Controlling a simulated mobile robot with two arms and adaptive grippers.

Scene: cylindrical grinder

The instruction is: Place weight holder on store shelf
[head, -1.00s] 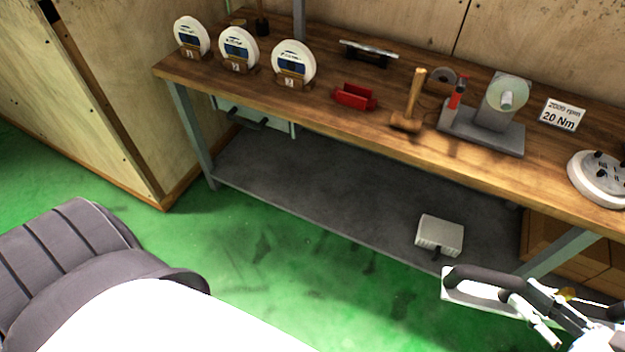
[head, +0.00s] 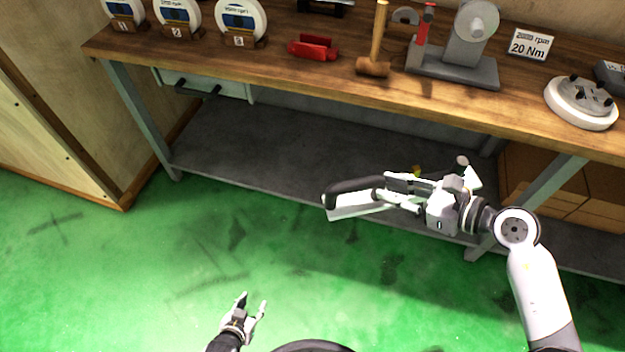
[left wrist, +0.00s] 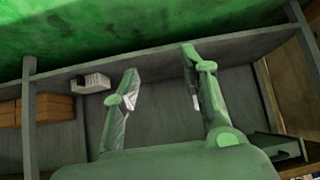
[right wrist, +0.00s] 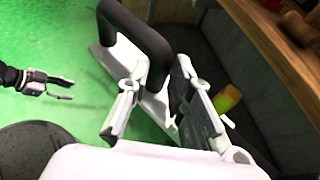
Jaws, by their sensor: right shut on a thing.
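My right gripper (head: 390,192) is shut on the weight holder, a white plate (head: 350,210) with a thick dark bar handle (head: 345,190). It holds the piece in the air in front of the workbench's grey lower shelf (head: 270,150). In the right wrist view the dark handle (right wrist: 140,35) passes between the fingers, with the white plate behind. My left gripper (head: 253,303) is open and empty, low over the green floor. In the left wrist view its fingers (left wrist: 160,65) are spread, with the shelf beyond.
A small light box (left wrist: 90,83) sits on the lower shelf. Cardboard boxes (head: 550,190) stand at right. The shelf's left part is clear.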

